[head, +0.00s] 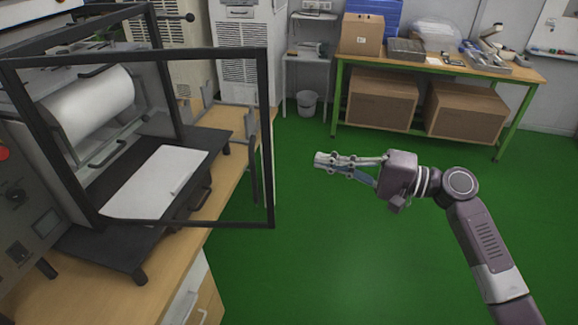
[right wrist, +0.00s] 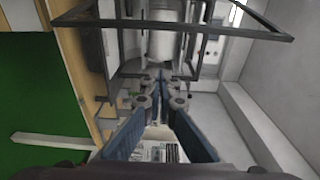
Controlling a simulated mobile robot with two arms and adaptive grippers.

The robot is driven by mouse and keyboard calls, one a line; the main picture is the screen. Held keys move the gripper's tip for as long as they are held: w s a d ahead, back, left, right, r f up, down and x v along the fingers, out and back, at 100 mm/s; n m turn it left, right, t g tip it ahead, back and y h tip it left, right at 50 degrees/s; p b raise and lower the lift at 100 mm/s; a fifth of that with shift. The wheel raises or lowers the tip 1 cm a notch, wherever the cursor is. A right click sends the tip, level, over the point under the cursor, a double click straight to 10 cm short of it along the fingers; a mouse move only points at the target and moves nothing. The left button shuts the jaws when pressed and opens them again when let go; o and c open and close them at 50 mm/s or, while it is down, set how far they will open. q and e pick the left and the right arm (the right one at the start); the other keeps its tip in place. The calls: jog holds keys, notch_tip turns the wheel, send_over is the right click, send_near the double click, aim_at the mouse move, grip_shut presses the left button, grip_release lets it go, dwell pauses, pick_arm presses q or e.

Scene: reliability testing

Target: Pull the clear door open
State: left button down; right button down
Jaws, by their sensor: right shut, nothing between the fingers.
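The clear door (head: 269,140) has a black frame and a see-through pane. In the head view it stands swung out from the machine at left, its free edge above the front of the wooden bench. In the right wrist view its dark frame (right wrist: 170,30) crosses the top. My right gripper (head: 322,161) is shut and empty, in the air to the right of the door's free edge and apart from it. Its fingers (right wrist: 161,80) point toward the machine in the right wrist view. My left gripper is not in view.
The machine holds a white roll (head: 92,103) and a white sheet (head: 157,182) on a dark plate. A green-legged table (head: 440,62) with boxes stands at the back, with a bucket (head: 307,103) beside it. Green floor around my right arm is clear.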

jog(key=p+x, duration=0.5)
jog(key=x, duration=0.5)
jog(key=s+p, duration=0.1)
jog(key=s, duration=0.3)
jog(key=shift+s+a+r+p, duration=0.1)
jog(key=shift+s+r+p, duration=0.1)
jog(key=shift+p, duration=0.15)
jog(key=shift+w+f, duration=0.1)
